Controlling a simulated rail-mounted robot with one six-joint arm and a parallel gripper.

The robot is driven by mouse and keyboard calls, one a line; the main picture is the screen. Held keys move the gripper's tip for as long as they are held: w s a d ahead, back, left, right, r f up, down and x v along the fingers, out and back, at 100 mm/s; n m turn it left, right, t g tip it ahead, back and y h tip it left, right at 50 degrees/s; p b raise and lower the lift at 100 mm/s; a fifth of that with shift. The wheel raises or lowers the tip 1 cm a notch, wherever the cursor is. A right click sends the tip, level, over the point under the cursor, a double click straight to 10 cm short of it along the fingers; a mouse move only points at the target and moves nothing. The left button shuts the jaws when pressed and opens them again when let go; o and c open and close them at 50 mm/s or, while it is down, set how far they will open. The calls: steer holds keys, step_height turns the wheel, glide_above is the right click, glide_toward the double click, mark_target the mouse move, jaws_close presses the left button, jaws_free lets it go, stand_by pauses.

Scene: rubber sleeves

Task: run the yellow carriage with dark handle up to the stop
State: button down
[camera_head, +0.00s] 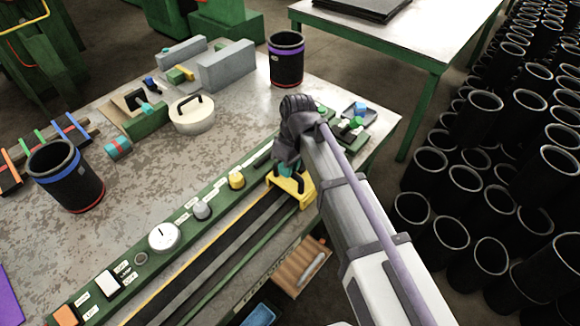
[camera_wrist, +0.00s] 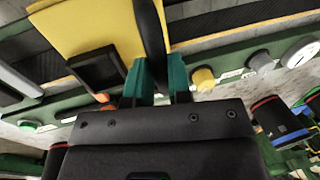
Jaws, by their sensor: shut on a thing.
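The yellow carriage (camera_head: 308,191) sits on the dark rail (camera_head: 232,246) along the table's front edge, towards its upper right end. It fills the upper left of the wrist view (camera_wrist: 92,22). Its dark handle (camera_wrist: 151,28) stands up between the teal fingers of my gripper (camera_wrist: 157,78), which is shut on it. In the head view my gripper (camera_head: 284,170) is over the carriage, and my arm covers the rail's far end. I cannot make out the stop for certain in either view.
A green control strip (camera_head: 128,267) with a white dial (camera_head: 163,237), a yellow knob (camera_head: 236,181) and a grey knob (camera_head: 202,210) runs beside the rail. A small green fixture (camera_head: 352,127) lies just beyond my gripper. Black sleeves (camera_head: 66,176) stand on the table.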

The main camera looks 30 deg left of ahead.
steer(key=c, duration=1.1)
jaws_free()
steer(key=shift+a, duration=0.1)
steer(key=shift+o, duration=0.2)
steer(key=shift+r, duration=0.1)
step_height(320, 180, up, 10)
steer(key=w+p, duration=0.2)
steer(key=p, duration=0.8)
steer(key=shift+d+r+p, duration=0.2)
steer(key=shift+p, duration=0.15)
steer(key=d+m+t, duration=0.2)
steer(key=d+m, duration=1.4)
steer(key=d, duration=2.9)
steer(key=shift+w+f, duration=0.15)
steer(key=shift+f, duration=0.05)
